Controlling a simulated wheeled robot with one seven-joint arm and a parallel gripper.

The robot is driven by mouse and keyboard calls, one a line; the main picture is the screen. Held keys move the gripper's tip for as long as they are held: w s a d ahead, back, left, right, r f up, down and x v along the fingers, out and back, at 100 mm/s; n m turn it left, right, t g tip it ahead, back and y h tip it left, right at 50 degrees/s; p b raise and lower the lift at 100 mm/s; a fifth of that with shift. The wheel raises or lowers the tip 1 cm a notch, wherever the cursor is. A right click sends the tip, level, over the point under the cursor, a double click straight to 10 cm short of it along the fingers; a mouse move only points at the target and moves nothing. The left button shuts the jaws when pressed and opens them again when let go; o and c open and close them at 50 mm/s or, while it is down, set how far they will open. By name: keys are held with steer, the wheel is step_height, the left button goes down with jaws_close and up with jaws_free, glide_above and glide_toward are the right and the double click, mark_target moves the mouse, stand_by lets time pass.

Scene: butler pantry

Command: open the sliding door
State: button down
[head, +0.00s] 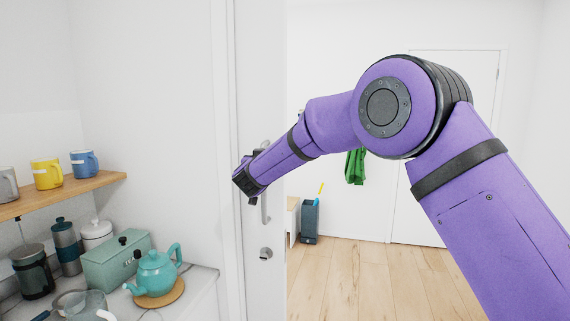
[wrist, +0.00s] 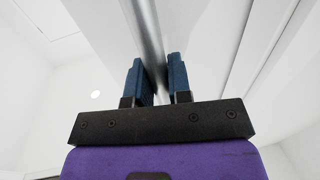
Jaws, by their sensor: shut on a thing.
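The white sliding door (head: 260,90) stands upright left of centre in the head view. A doorway on its right side is open onto another room. A vertical metal bar handle (head: 265,208) is on the door face, with its lower part showing below my gripper; a round lock plate (head: 266,253) sits under it. In the wrist view the handle (wrist: 146,22) runs between the two blue fingers of my gripper (wrist: 156,75). My gripper is shut on the handle. In the head view its fingertips are hidden by my wrist.
At left, a counter (head: 205,283) holds a teal teapot (head: 156,272), a green box (head: 116,262) and jars. A wooden shelf (head: 100,187) above holds mugs. Beyond the doorway are a wooden floor (head: 350,270), a grey bin (head: 310,222) and a green cloth (head: 355,166).

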steer(key=shift+w+a, duration=0.2)
steer(key=shift+a, duration=0.35)
steer(key=shift+w+a, duration=0.15)
steer(key=shift+a, duration=0.4)
steer(key=c, duration=1.1)
jaws_free()
steer(key=shift+o, duration=0.2)
steer(key=shift+s, duration=0.1)
steer(key=s, duration=1)
steer(key=shift+s+a, duration=0.2)
steer(key=shift+s, duration=0.1)
